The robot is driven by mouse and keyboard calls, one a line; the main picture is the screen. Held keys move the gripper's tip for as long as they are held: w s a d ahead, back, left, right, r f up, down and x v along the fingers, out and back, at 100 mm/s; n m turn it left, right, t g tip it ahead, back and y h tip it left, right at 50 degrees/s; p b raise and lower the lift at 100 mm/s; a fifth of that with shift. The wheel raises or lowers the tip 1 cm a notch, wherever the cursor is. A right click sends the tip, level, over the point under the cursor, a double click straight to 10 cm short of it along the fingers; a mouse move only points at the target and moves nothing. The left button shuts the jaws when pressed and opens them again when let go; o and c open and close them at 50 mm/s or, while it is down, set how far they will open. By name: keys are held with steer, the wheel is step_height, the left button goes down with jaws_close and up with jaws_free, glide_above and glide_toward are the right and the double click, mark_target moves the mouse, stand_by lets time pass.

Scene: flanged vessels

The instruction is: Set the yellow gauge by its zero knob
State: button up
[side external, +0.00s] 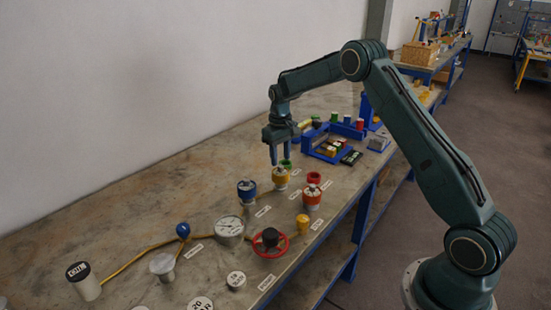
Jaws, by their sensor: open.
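A yellow-banded round fitting with a pale top (281,182) stands on the workbench, and I take it to be the yellow gauge. Its zero knob is too small to tell apart. My gripper (280,158) points down just above it, jaws open with nothing visible between them. Whether the fingertips touch its top cannot be told from this view. A similar blue-banded fitting (247,190) stands to its left, and a red-orange one (312,198) to its right and nearer the camera.
A white-faced dial (230,228), a red handwheel with a black hub (282,250) and a small yellow cylinder (303,222) stand nearer the camera. A blue rack (318,150) lies behind my gripper. The wall runs along the bench's left; bare bench lies left of the fittings.

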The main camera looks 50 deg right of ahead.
mark_target(281, 168)
steer(key=shift+f, duration=1.5)
steer(key=shift+c, duration=0.2)
jaws_close()
